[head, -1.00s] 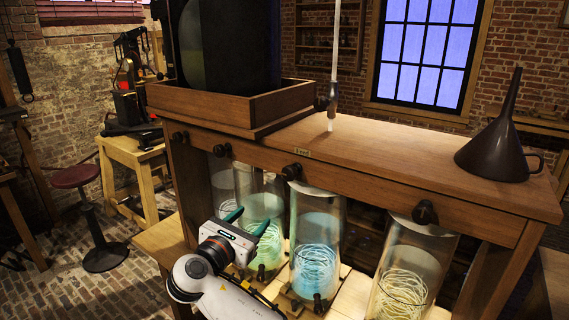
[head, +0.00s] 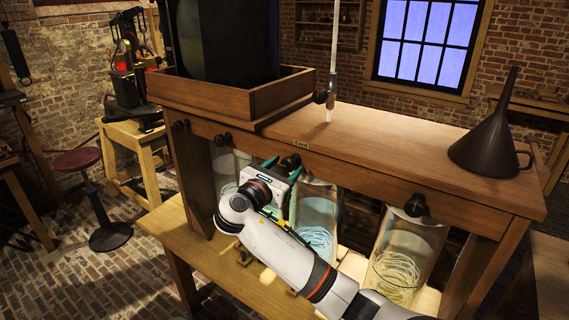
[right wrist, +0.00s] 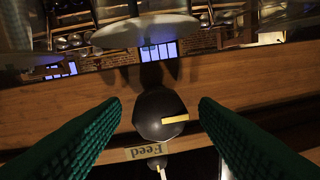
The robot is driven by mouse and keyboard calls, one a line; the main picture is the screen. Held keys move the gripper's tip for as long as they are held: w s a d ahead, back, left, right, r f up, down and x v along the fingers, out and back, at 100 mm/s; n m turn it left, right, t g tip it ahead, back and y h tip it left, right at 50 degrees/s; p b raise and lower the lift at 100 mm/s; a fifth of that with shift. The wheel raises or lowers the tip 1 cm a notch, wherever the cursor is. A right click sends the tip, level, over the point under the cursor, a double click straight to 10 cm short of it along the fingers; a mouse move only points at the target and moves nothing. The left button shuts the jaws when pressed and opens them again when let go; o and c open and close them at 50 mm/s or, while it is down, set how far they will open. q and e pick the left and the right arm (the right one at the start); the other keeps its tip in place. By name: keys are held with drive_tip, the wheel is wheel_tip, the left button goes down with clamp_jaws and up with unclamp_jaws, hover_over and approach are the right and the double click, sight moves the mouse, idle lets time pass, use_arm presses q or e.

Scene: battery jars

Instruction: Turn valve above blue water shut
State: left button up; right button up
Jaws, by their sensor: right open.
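The blue water jar (head: 319,215) is a glass cylinder with a pale coil under the bench top, partly hidden by my right arm. The dark round valve (head: 291,161) above it sits on the wooden front rail, just below the small "Feed" label (head: 301,144). My right gripper (head: 284,163) is open, its green fingers at this valve. In the right wrist view the valve (right wrist: 161,115) lies between the two spread fingers (right wrist: 160,103), with a gap on both sides. Its yellow mark lies roughly level in that view. My left gripper is out of view.
More dark valves sit along the rail, at the left (head: 223,139) and at the right (head: 415,205) above a yellowish jar (head: 398,262). A dark funnel (head: 490,145) stands on the bench top (head: 400,145). A lower wooden shelf (head: 185,240) runs below.

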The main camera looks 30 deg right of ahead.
drive_tip(key=shift+w+d, duration=0.1)
drive_tip(key=shift+d, duration=0.1)
drive_tip(key=shift+c, duration=0.3)
drive_tip(key=c, duration=0.9)
